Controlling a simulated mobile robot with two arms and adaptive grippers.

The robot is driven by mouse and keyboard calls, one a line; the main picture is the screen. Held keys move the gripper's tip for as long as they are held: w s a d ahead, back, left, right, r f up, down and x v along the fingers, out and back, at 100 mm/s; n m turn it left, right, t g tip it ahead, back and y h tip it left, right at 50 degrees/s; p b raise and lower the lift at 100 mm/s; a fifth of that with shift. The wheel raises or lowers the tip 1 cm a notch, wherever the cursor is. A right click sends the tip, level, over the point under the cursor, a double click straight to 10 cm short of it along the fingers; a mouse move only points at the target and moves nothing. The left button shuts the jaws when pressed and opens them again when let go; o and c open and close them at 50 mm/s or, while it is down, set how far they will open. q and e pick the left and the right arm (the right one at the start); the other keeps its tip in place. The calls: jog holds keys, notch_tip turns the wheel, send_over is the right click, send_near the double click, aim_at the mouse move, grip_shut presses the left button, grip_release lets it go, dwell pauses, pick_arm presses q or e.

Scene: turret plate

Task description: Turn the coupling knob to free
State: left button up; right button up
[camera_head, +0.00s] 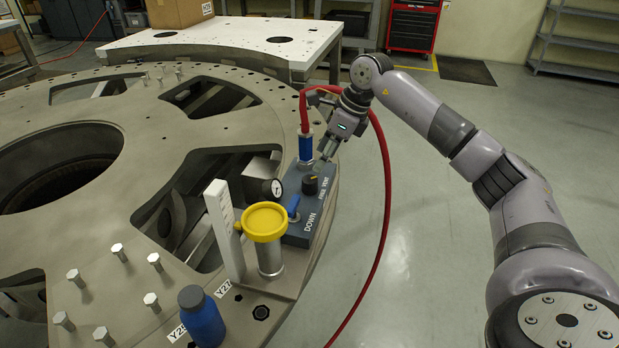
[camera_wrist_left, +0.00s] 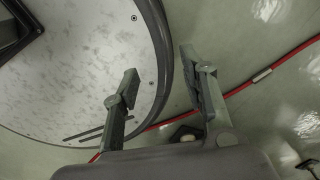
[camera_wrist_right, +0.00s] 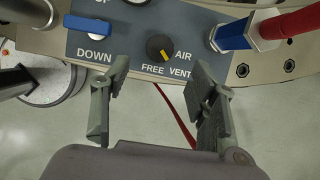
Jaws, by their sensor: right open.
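The coupling knob (camera_wrist_right: 159,47) is a small black dial with a yellow pointer on a blue-grey panel (camera_wrist_right: 206,20). In the right wrist view the pointer aims down and right, among the labels AIR, FREE and VENT. The knob also shows in the head view (camera_head: 310,185). My right gripper (camera_wrist_right: 158,76) is open and empty, its two fingers spread to either side of the knob's line and short of it. In the head view it hangs above the panel's far end (camera_head: 327,150). My left gripper (camera_wrist_left: 158,66) is open and empty in the left wrist view, out of the head view.
A blue coupling (camera_head: 305,147) with a red hose (camera_head: 386,190) stands beside the knob. A blue lever (camera_head: 293,208), gauge (camera_head: 273,189), yellow-capped post (camera_head: 264,222) and blue bottle (camera_head: 201,318) stand nearby on the plate (camera_head: 100,225). The floor at right is open.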

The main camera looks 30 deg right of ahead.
aim_at(310, 179)
jog(key=x, duration=0.5)
jog(key=shift+w+a+f+p, duration=0.1)
jog(key=shift+a+f+p, duration=0.15)
jog(key=shift+p, duration=0.15)
jog(key=shift+x, duration=1.1)
jog(key=shift+w+f, duration=0.2)
jog(key=shift+f, duration=0.4)
jog(key=shift+a, duration=0.1)
jog(key=c, duration=0.6)
pick_arm(q)
jog(key=shift+t, duration=0.3)
jog(key=shift+w+r, duration=0.25)
jog(key=shift+w, duration=0.45)
jog(key=shift+w+r, duration=0.3)
jog(key=shift+w, duration=0.45)
jog(key=shift+w+r, duration=0.25)
jog(key=shift+w, duration=0.45)
pick_arm(e)
jog(key=c, duration=0.6)
